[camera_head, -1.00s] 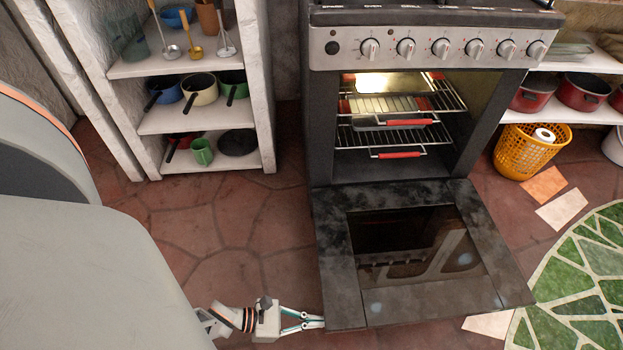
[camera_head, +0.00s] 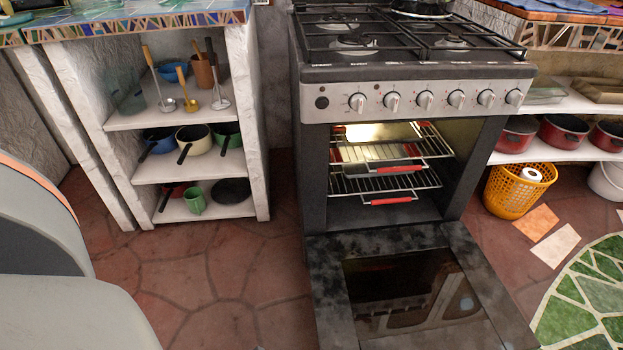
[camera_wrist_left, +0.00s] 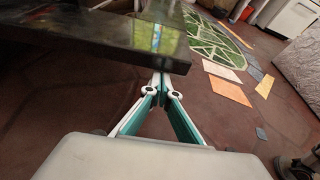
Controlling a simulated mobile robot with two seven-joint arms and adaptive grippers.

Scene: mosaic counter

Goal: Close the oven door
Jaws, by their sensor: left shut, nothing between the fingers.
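The oven (camera_head: 415,98) stands in the middle of the head view with its cavity lit and two racks inside. Its dark door (camera_head: 330,297) hangs fully open, folded down about level, and its near edge runs out of the bottom of the picture. In the left wrist view the corner of the door (camera_wrist_left: 120,45) stretches across the upper left. My left gripper (camera_wrist_left: 162,78) is shut and empty, its fingertips at or just under the door's corner; I cannot tell whether they touch. The left gripper is out of the head view. My right gripper shows in neither view.
A white shelf unit (camera_head: 190,176) with pots stands left of the oven. A yellow basket (camera_head: 518,190) and red pots (camera_head: 563,133) are at the right. A green mosaic rug (camera_head: 590,300) and loose tiles (camera_head: 556,245) lie on the floor. Open floor lies left of the door.

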